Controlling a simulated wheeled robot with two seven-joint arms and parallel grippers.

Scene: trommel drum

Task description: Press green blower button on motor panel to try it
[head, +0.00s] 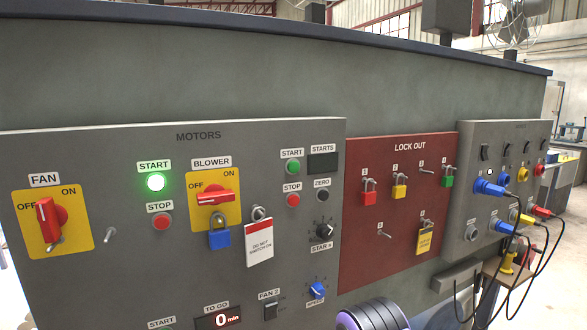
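The grey MOTORS panel (120,235) fills the left and middle of the head view. The blower's green START button (293,167) is unlit, with its red STOP button (293,200) below it. The red blower switch handle (215,195) lies nearly level on a yellow plate. A blue padlock (219,236) hangs at its lower edge. A white tag (259,243) reading "DO NOT SWITCH ON" hangs beside it. The fan's green START button (155,182) is lit.
The red fan switch (49,220) is at the left. The red LOCK OUT board (375,250) holds several padlocks. A socket panel (485,150) at the right has blue plugs and black cables hanging down.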

